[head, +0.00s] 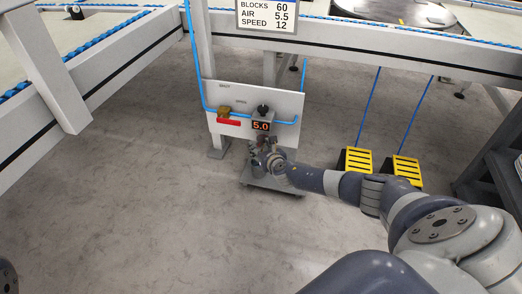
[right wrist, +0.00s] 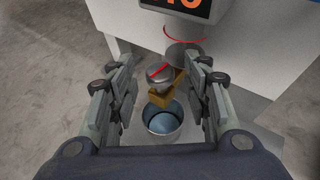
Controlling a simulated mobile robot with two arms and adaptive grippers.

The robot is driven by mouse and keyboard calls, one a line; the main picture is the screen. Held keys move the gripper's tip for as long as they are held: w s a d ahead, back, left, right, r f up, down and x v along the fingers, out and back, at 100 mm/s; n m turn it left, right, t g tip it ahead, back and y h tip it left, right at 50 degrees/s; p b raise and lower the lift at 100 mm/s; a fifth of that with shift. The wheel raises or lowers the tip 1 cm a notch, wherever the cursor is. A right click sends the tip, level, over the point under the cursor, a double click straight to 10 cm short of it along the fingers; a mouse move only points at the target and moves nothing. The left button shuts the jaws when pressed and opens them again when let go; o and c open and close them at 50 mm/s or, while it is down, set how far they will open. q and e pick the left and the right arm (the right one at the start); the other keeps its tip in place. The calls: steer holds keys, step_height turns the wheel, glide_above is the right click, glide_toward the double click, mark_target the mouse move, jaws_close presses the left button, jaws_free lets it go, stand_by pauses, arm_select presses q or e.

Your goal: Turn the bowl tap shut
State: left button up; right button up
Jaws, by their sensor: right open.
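The bowl tap (right wrist: 159,74) shows in the right wrist view as a round silver knob with a red line across it, on a brass body (right wrist: 168,97). It hangs under the grey bowl (right wrist: 184,56), which has a red ring. My right gripper (right wrist: 165,103) is open, with one finger on each side of the tap and visible gaps to both. In the head view, my right gripper (head: 266,156) is just below the display unit reading 5.0 (head: 262,126) and hides the tap. My left gripper is not in view.
A metal cup (right wrist: 162,123) with bluish contents is below the tap, between my fingers. The white panel (head: 284,103) also carries a brass valve with a red handle (head: 229,122). Yellow pedals (head: 357,160) are on the floor at right. The floor at left is clear.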

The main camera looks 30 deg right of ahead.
steer(key=c, duration=1)
steer(key=shift+c, duration=0.2)
